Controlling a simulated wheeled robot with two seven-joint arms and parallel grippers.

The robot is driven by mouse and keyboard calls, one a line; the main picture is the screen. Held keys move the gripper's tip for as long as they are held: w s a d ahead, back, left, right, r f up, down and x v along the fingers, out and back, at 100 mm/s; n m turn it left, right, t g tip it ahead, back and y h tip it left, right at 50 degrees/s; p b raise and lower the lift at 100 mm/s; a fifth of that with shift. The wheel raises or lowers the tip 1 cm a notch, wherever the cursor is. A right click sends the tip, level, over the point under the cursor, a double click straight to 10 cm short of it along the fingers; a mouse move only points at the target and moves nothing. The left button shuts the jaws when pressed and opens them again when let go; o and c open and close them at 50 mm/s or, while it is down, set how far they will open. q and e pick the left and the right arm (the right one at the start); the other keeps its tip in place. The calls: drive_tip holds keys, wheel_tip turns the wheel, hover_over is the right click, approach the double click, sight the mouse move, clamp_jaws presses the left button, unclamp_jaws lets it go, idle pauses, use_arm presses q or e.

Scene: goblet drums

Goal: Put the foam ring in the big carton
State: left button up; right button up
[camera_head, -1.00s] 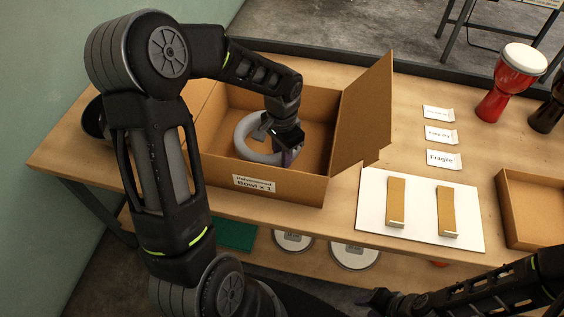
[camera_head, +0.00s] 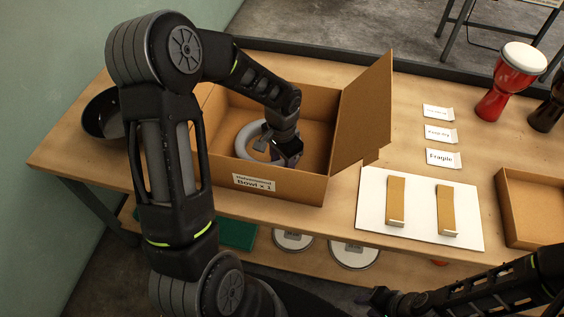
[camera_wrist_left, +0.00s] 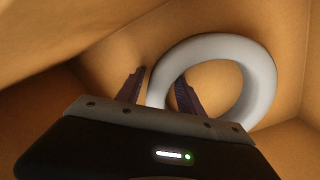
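The foam ring (camera_head: 245,140) is pale grey and lies inside the big carton (camera_head: 270,185), which is open and labelled "Bowl x 1". My left gripper (camera_head: 277,150) reaches down into the carton at the ring. In the left wrist view my left gripper (camera_wrist_left: 158,88) has its fingers apart, one inside the hole of the ring (camera_wrist_left: 262,80) and one outside, with a gap beside the ring's wall. The arm hides part of the ring in the head view. My right gripper (camera_head: 380,298) is low at the front, dark and small, its fingers unclear.
The carton's raised flap (camera_head: 364,115) stands on its right side. A black bowl (camera_head: 100,118) is at the table's left. A white board (camera_head: 420,210) with two tan blocks, several cards, a smaller box (camera_head: 530,220) and a red goblet drum (camera_head: 508,85) are to the right.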

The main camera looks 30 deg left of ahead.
use_arm(q)
wheel_tip(320, 180, up, 12)
drive_tip(key=shift+r+b, duration=0.15)
drive_tip(key=shift+b, duration=0.15)
idle(0.5)
idle(0.4)
